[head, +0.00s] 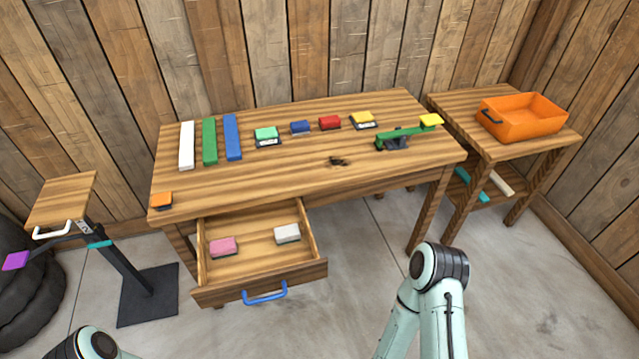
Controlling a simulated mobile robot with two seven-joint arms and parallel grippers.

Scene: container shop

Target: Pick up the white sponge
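The white sponge (287,233) lies in the right part of an open wooden drawer (245,290) under the table. A pink sponge (223,247) lies in the same drawer to its left, apart from it. My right arm shows at the bottom right with its elbow raised, and a small part of my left arm shows at the bottom left. Neither gripper is in the head view. Nothing covers the white sponge.
The drawer has a blue handle (265,293). The wooden table (300,165) carries long bars, several small blocks and a green lever device (400,137). A side table holds an orange bin (522,117). A stand (62,200) is at left. Floor before the drawer is clear.

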